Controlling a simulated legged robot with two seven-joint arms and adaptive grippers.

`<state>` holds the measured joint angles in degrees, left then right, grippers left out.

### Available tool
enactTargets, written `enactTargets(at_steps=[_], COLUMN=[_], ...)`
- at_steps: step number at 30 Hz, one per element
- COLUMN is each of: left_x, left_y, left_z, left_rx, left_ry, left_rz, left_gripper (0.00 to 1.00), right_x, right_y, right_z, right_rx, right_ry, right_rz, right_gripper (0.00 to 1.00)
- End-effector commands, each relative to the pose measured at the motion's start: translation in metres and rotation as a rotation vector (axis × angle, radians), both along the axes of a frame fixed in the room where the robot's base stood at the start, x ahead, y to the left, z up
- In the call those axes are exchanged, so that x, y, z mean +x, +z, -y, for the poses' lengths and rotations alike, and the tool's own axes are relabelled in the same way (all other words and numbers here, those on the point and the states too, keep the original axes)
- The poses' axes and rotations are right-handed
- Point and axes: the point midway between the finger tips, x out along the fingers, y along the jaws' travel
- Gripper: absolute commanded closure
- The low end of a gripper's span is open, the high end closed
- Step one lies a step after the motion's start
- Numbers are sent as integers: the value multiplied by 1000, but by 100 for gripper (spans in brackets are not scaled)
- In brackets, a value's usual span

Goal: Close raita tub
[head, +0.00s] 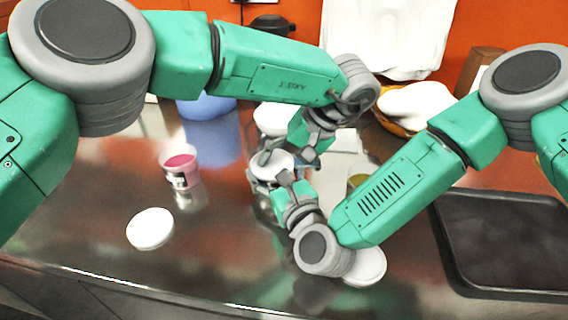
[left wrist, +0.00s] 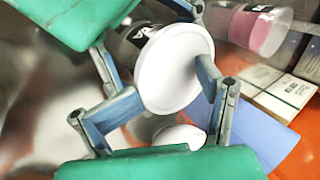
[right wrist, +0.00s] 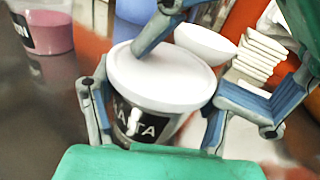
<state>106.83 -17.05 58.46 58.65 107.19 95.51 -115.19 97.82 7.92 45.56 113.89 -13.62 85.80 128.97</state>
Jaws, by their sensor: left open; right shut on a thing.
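The raita tub (right wrist: 150,122) has a black label and stands upright on the counter. Its white lid (right wrist: 165,78) lies on top and looks about level; I cannot tell whether it is fully seated. The lid also shows in the head view (head: 272,163) and the left wrist view (left wrist: 172,70). My right gripper (right wrist: 155,115) is shut on the tub, with fingers on both sides of its wall. My left gripper (left wrist: 170,82) is open above the tub, its fingers at the lid's edges. One of its fingers overlaps the lid in the right wrist view; contact is unclear.
An open tub with pink contents (head: 181,168) stands to the left. Loose white lids lie at front left (head: 150,229) and under my right arm (head: 368,268). A blue bowl (head: 205,106) and white bowl (head: 270,120) stand behind. A black tray (head: 505,240) is right.

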Motion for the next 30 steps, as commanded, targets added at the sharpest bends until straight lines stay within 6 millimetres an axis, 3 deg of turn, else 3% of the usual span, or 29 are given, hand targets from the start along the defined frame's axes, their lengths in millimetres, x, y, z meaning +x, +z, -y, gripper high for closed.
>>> enactTargets(at_steps=[1,3,15,21,22,25,30], left_x=[-1,-1,-8,-8,-8,-8,-7], left_y=[-21,-20,15,19,19,19,20], left_z=[-7,-6,17,18,18,17,15], left_rx=[11,11,8,9,9,9,12], left_ry=[0,0,-2,-1,0,0,4], left_rz=[-15,-15,-14,-13,-13,-13,-11], left_gripper=[21,21,17,17,24,56,71], right_x=[1,1,-1,-1,-1,-1,0], right_y=[15,15,17,15,14,14,13], right_z=[-4,-4,-3,-2,-2,-1,0], right_rx=[6,6,8,7,7,6,4], right_ry=[5,5,4,2,2,0,-5], right_rz=[42,42,44,39,38,36,35], right_gripper=[83,83,83,83,83,83,83])
